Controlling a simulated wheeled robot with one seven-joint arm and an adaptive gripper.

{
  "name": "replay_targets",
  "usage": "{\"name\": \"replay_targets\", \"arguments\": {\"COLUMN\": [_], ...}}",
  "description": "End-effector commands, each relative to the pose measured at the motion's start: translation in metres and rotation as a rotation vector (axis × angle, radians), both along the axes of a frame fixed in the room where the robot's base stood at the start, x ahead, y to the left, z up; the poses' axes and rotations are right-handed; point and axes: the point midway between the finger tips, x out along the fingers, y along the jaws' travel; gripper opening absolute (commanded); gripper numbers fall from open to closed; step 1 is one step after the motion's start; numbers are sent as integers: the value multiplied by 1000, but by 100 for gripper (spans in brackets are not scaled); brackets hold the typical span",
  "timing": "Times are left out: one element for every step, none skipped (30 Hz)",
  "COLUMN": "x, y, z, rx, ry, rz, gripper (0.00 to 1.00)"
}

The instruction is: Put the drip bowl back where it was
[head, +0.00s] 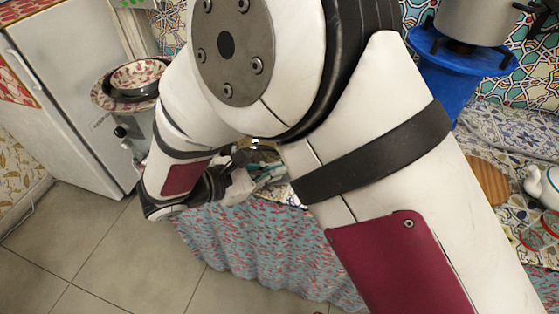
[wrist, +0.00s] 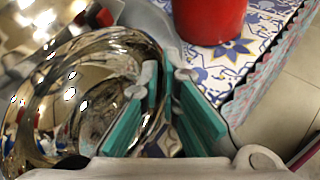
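The drip bowl looks like a shiny brass-coloured metal bowl (wrist: 75,95), filling the left of the wrist view. Its rim runs between the pads of my gripper (wrist: 168,90), with one teal-padded finger over the bowl's inner side and the other outside the rim. The fingers are close together at the rim; contact at the very tips is hard to see. In the head view my gripper (head: 262,176) is low behind my arm, by the table edge, and the bowl is mostly hidden there.
A red container (wrist: 208,18) stands on the blue-and-white tiled tabletop (wrist: 222,72) near its edge. Blurred shiny metal fills the wrist view's upper left. In the head view, a blue stand (head: 452,72) bears a pot, and a patterned cloth (head: 245,245) hangs from the table.

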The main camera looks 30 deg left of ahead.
Motion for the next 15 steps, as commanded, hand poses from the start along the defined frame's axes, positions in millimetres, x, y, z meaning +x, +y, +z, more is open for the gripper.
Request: {"name": "replay_targets", "arguments": {"x": [0, 0, 0, 0, 0, 0, 0, 0, 0, 0, 0, 0, 0, 0, 0], "y": [0, 0, 0, 0, 0, 0, 0, 0, 0, 0, 0, 0, 0, 0, 0], "z": [1, 1, 0, 0, -2, -3, -4, -3, -3, -3, -3, -3, -3, -3, -3], "rx": [1, 1, 1, 1, 1, 1, 0, -1, -1, -1, -1, -1, -1, -1, -1], "ry": [-2, -2, -2, -2, -2, -2, -1, 0, 0, 0, 0, 0, 0, 0, 0], "rz": [0, 0, 0, 0, 0, 0, 1, 0, 0, 0, 0, 0, 0, 0, 0], "gripper": [0, 0, 0, 0, 0, 0, 0, 11, 20, 25, 25, 25, 25, 25, 25]}}
